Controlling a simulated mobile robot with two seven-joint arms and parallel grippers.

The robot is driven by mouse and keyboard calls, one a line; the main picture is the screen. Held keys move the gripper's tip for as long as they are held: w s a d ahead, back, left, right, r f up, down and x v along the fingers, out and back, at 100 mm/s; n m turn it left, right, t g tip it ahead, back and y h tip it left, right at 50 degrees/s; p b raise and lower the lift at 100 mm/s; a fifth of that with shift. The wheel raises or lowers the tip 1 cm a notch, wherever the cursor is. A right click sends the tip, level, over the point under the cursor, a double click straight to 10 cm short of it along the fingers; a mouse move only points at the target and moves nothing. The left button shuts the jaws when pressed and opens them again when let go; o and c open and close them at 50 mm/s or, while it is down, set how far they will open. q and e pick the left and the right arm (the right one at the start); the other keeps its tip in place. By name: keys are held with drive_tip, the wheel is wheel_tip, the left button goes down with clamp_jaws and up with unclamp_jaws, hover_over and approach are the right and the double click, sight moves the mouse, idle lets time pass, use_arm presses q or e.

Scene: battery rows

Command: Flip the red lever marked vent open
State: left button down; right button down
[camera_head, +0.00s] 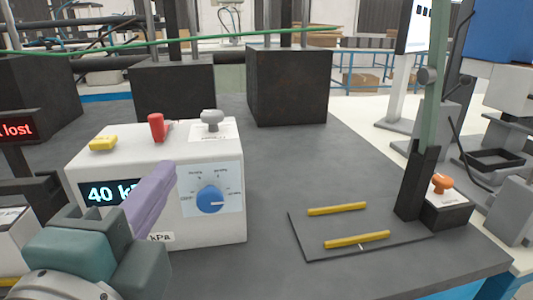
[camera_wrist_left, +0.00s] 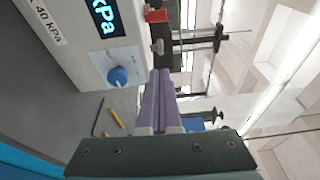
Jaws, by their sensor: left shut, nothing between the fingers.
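A red lever (camera_head: 157,127) stands upright on top of a white control box (camera_head: 220,228), between a yellow lever (camera_head: 103,143) and a grey lever (camera_head: 212,120). Any marking by the red lever is not legible. My left gripper (camera_head: 171,170) is shut and empty, its purple fingers in front of the box, below the red lever and apart from it. The fingers hide part of the display. In the left wrist view, the shut fingers (camera_wrist_left: 161,75) point toward the grey lever (camera_wrist_left: 158,46), with the red lever (camera_wrist_left: 157,15) beyond. My right gripper is out of view.
The box front has a lit display (camera_head: 101,192) and a blue knob (camera_head: 209,199). To the right lie a dark plate (camera_head: 350,225) with yellow bars and a black box with an orange knob (camera_head: 442,183). Dark blocks (camera_head: 287,85) stand behind.

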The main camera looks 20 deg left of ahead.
sight(162, 154)
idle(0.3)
use_arm(q)
drive_tip(key=shift+w+a, duration=0.1)
drive_tip(key=w+a+p, duration=0.1)
drive_tip(key=w+a, duration=0.1)
drive_tip(key=w, duration=0.1)
drive_tip(key=w+a+p, duration=0.1)
drive_tip(key=w+a, duration=0.1)
drive_tip(key=w, duration=0.1)
drive_tip(key=w+a+p, duration=0.1)
drive_tip(key=w+a, duration=0.1)
drive_tip(key=w, duration=0.1)
drive_tip(key=shift+r+p, duration=0.15)
drive_tip(key=shift+p, duration=0.2)
drive_tip(key=shift+a, duration=0.55)
drive_tip(key=shift+s, duration=0.1)
drive_tip(key=shift+s+a+m+t+h, duration=0.15)
drive_tip(key=shift+a+m+t+h, duration=0.15)
drive_tip(key=shift+m+h, duration=0.15)
